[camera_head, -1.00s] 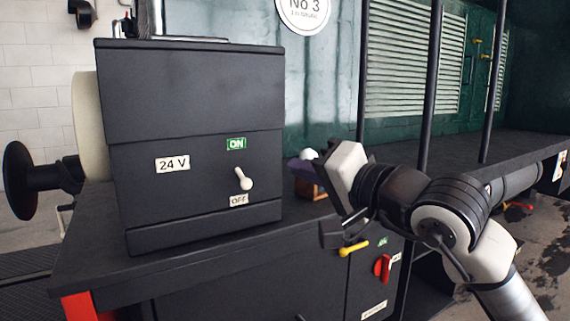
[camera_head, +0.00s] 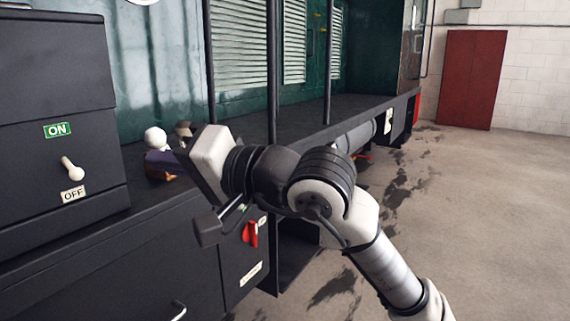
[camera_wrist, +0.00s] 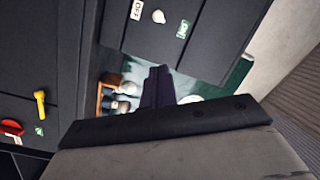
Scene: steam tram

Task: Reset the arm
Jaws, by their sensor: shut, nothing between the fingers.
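My arm reaches in from the lower right of the head view, bent at a grey-and-black wrist. My gripper (camera_head: 160,158) points left over the dark ledge, with its dark purple fingers partly hidden by the wrist. In the wrist view the fingers (camera_wrist: 157,86) are together and hold nothing. Behind them is a small brown wooden rack (camera_wrist: 104,92) with pale rounded items; whether the fingers touch it I cannot tell.
A black box with an ON/OFF lever (camera_head: 73,168) stands left of my gripper. Below the ledge is a red switch (camera_head: 250,233); a yellow handle (camera_wrist: 40,107) shows in the wrist view. Dark upright poles (camera_head: 273,70) stand behind the arm. The concrete floor (camera_head: 480,210) at right is clear.

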